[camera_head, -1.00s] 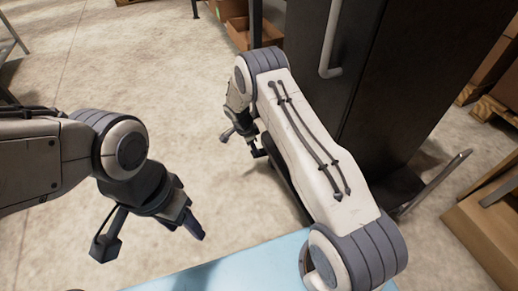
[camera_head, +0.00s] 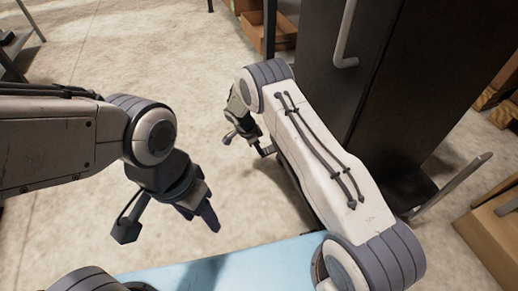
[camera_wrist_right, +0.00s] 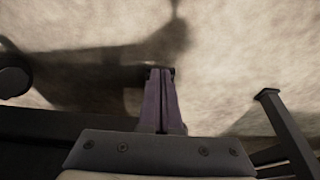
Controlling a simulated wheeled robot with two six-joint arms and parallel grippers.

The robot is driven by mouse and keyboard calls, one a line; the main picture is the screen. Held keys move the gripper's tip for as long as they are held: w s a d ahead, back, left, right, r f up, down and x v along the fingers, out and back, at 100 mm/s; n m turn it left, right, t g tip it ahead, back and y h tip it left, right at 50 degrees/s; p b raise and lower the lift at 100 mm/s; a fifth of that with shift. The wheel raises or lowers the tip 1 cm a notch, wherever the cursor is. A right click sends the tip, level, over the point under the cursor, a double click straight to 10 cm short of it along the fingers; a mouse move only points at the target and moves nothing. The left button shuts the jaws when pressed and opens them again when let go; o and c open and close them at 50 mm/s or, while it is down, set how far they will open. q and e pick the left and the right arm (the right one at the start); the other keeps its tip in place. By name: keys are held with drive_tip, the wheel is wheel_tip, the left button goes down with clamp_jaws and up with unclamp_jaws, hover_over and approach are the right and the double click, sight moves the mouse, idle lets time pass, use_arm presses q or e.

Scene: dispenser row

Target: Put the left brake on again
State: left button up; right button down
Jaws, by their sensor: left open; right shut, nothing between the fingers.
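A tall dark cabinet (camera_head: 425,95) with a pale vertical handle stands at the right in the head view. A grey lever (camera_head: 455,183) slants upward from its base at the right. What looks like the left brake lever (camera_head: 267,151) shows only as a small dark end beside my right forearm; the rest is hidden. In the right wrist view a dark lever with a flat pad (camera_wrist_right: 283,125) stands right of my right gripper (camera_wrist_right: 160,75), apart from it. That gripper is shut and empty over the floor. My left gripper (camera_head: 209,215) is open and empty, off to the left.
A pale blue surface (camera_head: 240,270) lies at the bottom of the head view. Concrete floor (camera_head: 90,225) is clear around my left gripper.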

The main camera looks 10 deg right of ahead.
drive_tip(key=shift+r+p, duration=0.5)
drive_tip(key=shift+r, duration=0.35)
drive_tip(key=a+f+p+v, duration=0.1)
drive_tip(key=a+p+v, duration=0.2)
drive_tip(key=p+v, duration=0.4)
drive_tip(key=shift+v, duration=3.2)
drive_tip(key=shift+s, duration=0.15)
